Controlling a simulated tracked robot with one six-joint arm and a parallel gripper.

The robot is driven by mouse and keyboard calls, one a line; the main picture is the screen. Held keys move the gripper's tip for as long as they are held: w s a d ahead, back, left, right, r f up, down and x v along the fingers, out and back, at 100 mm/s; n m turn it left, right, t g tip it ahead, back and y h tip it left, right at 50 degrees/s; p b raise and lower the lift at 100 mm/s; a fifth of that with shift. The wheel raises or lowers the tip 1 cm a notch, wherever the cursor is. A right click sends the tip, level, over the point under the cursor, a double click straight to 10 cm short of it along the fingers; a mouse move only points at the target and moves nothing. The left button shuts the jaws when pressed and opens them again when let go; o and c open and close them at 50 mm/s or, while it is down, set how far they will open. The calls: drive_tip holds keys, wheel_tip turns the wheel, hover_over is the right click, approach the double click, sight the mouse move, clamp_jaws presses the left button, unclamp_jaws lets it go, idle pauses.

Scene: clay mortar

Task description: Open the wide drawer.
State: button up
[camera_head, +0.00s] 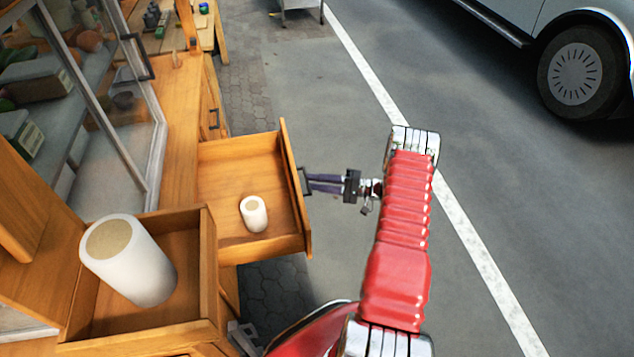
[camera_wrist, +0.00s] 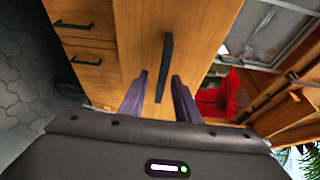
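A wooden drawer (camera_head: 225,165), apparently the wide one, stands pulled out from the cabinet, with a small white cylinder (camera_head: 253,214) inside. Its dark bar handle (camera_head: 306,181) is on the front panel and also shows in the wrist view (camera_wrist: 166,65). My gripper (camera_head: 309,182) is at this handle, with purple fingers parted. In the wrist view my gripper (camera_wrist: 158,76) has one finger on each side of the handle, with gaps visible, so it is open around the handle. Whether either finger touches it I cannot tell.
A nearer open wooden drawer or box (camera_head: 85,300) holds a large white cylinder (camera_head: 135,262). Two small drawer fronts with dark handles (camera_wrist: 86,61) are left in the wrist view. Glass-fronted shelves (camera_head: 100,130) stand at left. Pavement to the right is clear up to a parked car (camera_head: 580,75).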

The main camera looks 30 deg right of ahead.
drive_tip(key=shift+r, duration=0.1)
drive_tip(key=v, duration=1.3)
drive_tip(key=shift+s+d, duration=0.3)
idle(0.4)
